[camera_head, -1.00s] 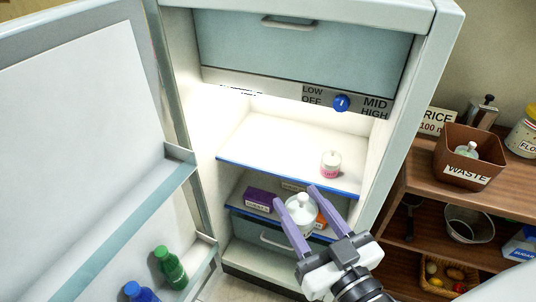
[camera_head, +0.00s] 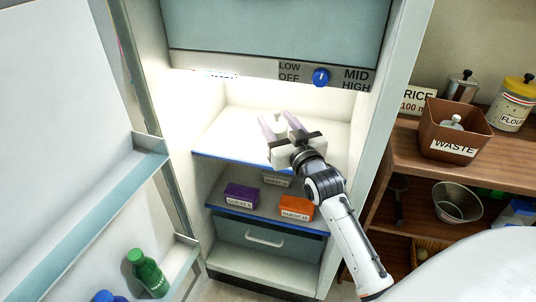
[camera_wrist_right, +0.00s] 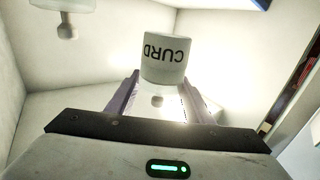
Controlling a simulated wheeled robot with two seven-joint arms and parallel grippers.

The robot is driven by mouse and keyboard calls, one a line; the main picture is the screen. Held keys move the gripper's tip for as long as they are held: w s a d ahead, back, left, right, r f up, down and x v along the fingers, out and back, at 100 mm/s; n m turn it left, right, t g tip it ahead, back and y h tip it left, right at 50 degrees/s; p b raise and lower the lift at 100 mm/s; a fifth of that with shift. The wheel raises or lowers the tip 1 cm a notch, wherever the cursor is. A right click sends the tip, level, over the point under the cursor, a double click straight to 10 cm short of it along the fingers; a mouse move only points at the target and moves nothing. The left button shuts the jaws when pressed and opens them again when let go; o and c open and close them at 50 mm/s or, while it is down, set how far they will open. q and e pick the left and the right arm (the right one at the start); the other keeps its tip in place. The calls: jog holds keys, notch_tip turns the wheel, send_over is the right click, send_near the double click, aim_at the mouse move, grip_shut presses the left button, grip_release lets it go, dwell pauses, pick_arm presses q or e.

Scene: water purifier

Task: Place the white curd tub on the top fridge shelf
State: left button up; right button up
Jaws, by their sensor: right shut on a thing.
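The white curd tub is in my right gripper (camera_head: 281,122). In the right wrist view the tub (camera_wrist_right: 166,58) shows its CURD lettering upside down, with its lid knob between the two purple fingers. In the head view only a small pale part of the tub (camera_head: 279,121) shows between the fingers. The gripper is inside the lit upper fridge compartment, over the top shelf (camera_head: 235,132) with the blue front edge. I cannot tell whether the tub touches the shelf. My left gripper is not in view.
Another white lidded jar (camera_wrist_right: 66,13) shows upside down in the right wrist view. A purple box (camera_head: 241,194) and an orange box (camera_head: 296,207) sit on the lower shelf. The open fridge door (camera_head: 60,130) bounds the left. The top shelf's left part is clear.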

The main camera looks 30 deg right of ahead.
jog(key=w+d+r+b, duration=0.1)
jog(key=w+d, duration=0.3)
jog(key=shift+m+h, duration=0.3)
jog(key=shift+h, duration=0.1)
notch_tip(320, 180, down, 9)
jog(key=shift+f+b, duration=0.1)
jog(key=shift+b, duration=0.75)
jog(key=o, duration=0.7)
jog(key=shift+o, duration=0.9)
